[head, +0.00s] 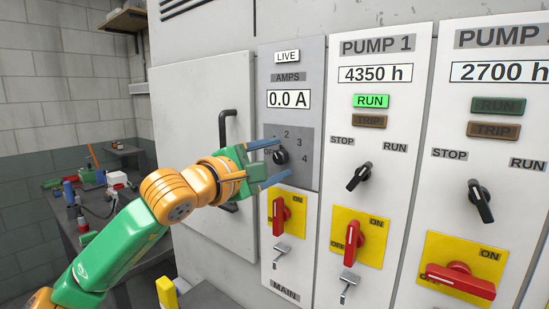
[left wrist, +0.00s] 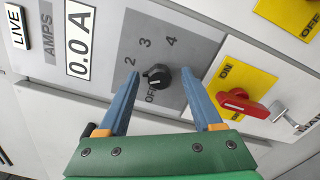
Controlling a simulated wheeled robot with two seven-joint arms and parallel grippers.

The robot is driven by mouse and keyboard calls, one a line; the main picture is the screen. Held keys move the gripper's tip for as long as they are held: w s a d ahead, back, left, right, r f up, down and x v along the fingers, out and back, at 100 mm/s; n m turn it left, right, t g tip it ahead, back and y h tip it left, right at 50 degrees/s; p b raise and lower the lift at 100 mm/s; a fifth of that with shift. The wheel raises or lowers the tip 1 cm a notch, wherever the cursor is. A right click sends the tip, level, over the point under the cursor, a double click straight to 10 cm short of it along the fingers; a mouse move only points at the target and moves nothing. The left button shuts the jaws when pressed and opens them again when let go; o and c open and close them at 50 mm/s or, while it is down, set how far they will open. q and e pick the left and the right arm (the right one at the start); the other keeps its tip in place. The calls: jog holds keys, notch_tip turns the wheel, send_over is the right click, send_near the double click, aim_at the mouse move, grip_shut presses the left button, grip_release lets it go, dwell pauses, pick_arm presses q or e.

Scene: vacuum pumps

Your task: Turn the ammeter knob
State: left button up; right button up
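The ammeter knob (head: 281,156) is a small round black knob on a grey dial plate marked OFF to 4, on the panel left of PUMP 1. The AMPS display (head: 289,99) above it reads 0.0 A. My left gripper (head: 283,158) is open, with one blue finger above the knob and one below it in the head view. In the left wrist view, the knob (left wrist: 158,77) lies between the spread fingertips (left wrist: 163,75); I cannot tell whether they touch it. Its exact pointer setting is unclear. My right gripper is not in view.
Below the knob is a red MAIN switch (head: 280,216) on a yellow plate, near the lower finger. PUMP 1 has a black selector (head: 359,176) and a red switch (head: 354,238). A cabinet door handle (head: 229,140) is behind my gripper. A cluttered workbench (head: 126,214) stands left.

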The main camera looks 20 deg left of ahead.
pick_arm(q)
jog(key=shift+s, duration=0.1)
jog(key=shift+s+a+f+b, duration=0.15)
jog(key=shift+s+b, duration=0.1)
jog(key=shift+b, duration=0.15)
jog(key=shift+s+a+b, duration=0.2)
jog(key=shift+s+b, duration=0.15)
jog(key=shift+s, duration=0.25)
jog(key=shift+s+a+b, duration=0.25)
jog(key=shift+s+b, duration=0.35)
jog(key=b+v, duration=0.2)
jog(key=v, duration=0.2)
jog(key=shift+s+a, duration=0.1)
jog(key=shift+s, duration=0.25)
